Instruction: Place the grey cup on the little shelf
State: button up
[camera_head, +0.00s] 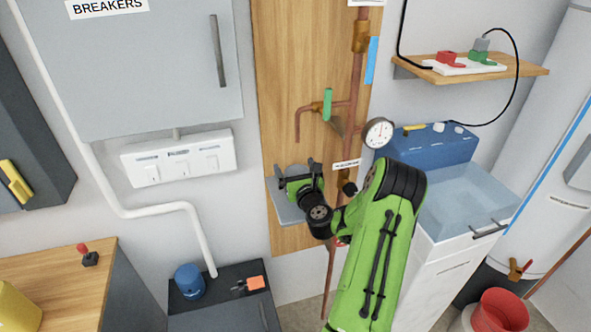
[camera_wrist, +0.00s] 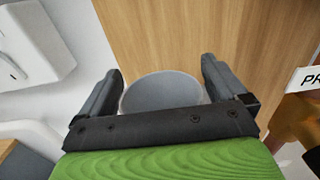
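My gripper (camera_head: 298,167) is in front of the wooden wall panel. In the wrist view my gripper (camera_wrist: 162,84) has one finger on each side of the grey cup (camera_wrist: 162,88). The cup fills the gap, and the fingers appear closed on its sides. The cup (camera_head: 295,171) shows only in part in the head view, behind the fingers. The little shelf (camera_head: 287,212) is a small grey ledge on the panel, directly beneath my gripper. My gripper and wrist cover part of it. I cannot tell whether the cup touches the shelf.
Copper pipes with a green-handled valve (camera_head: 327,104) and a pressure gauge (camera_head: 378,133) are close to the right of my gripper. A white switch box (camera_head: 180,158) is on the wall to the left. A blue sink unit (camera_head: 430,146) stands at right.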

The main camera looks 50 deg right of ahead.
jog(key=shift+r, duration=0.25)
jog(key=shift+s+a+f+b, duration=0.1)
jog(key=shift+s+f+b, duration=0.1)
jog(key=shift+s+b, duration=0.15)
jog(key=b+v, duration=0.9)
jog(key=v, duration=0.1)
jog(key=shift+s+a+b, duration=0.15)
jog(key=shift+s+b, duration=0.1)
jog(key=shift+b, duration=0.05)
jog(key=w+a+n+y, duration=0.1)
jog(key=a+n, duration=0.1)
jog(key=w+a+n+y, duration=0.1)
jog(key=a+n, duration=0.1)
jog(key=w+a+n+y, duration=0.1)
jog(key=a+n+y, duration=0.1)
jog(key=shift+a+r+t, duration=0.25)
jog(key=shift+a+t, duration=0.05)
jog(key=shift+t, duration=0.1)
jog(key=w+a+f+n+g+y, duration=0.25)
jog(key=a+n+y, duration=0.45)
jog(key=a+n, duration=0.8)
jog(key=s+a+f+n+g, duration=0.2)
jog(key=s+a+n+g, duration=0.3)
jog(key=a+n, duration=0.35)
jog(key=s+r+n+g+h, duration=0.2)
jog(key=s+n+g, duration=0.1)
jog(key=s+n, duration=0.9)
jog(key=s, duration=0.4)
jog(key=shift+a+r, duration=0.25)
jog(key=shift+r, duration=0.1)
